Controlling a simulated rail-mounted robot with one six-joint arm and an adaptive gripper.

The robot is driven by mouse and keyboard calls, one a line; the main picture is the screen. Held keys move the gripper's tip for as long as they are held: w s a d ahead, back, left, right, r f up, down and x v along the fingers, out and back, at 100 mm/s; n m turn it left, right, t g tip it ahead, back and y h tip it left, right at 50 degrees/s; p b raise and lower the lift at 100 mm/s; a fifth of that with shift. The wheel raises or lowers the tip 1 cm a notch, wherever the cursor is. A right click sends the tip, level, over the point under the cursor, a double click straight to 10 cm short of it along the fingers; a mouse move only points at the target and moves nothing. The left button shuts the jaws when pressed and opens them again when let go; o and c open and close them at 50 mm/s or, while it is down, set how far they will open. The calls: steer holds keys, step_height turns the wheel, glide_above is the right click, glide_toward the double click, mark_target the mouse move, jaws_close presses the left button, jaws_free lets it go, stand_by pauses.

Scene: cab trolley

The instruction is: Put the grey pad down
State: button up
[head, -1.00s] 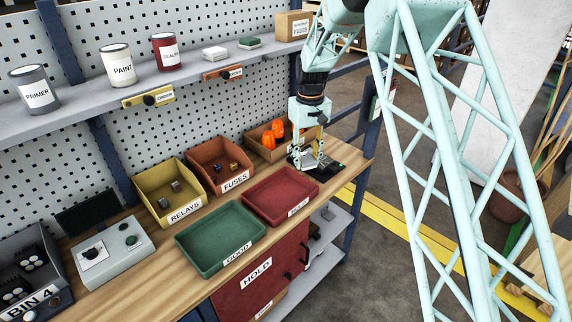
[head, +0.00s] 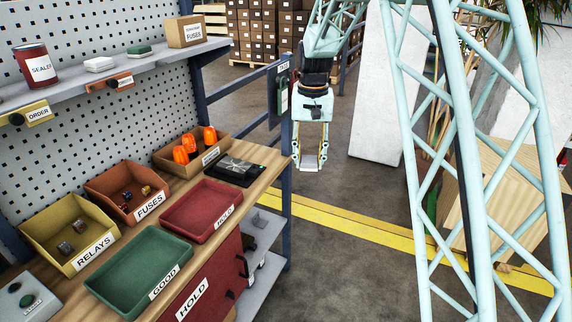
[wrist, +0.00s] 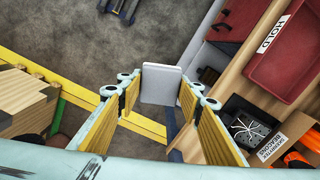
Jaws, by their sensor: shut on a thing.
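My gripper (head: 311,160) hangs pointing down past the right end of the workbench, over the floor. In the head view the pad (head: 309,163) shows only as a small pale patch between the fingers. In the wrist view the floor lies well below the pad.
The wooden bench (head: 262,186) carries a black device (head: 236,169), a red HOLD tray (head: 200,208), a green GOOD tray (head: 137,268) and parts bins. A blue post (head: 287,130) stands at the bench end.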

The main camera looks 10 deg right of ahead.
steer(key=d, duration=0.1)
steer(key=s+d+m, duration=0.1)
steer(key=d, duration=0.1)
steer(key=shift+s+d+b, duration=0.15)
steer(key=shift+s+b, duration=0.05)
steer(key=shift+b, duration=0.15)
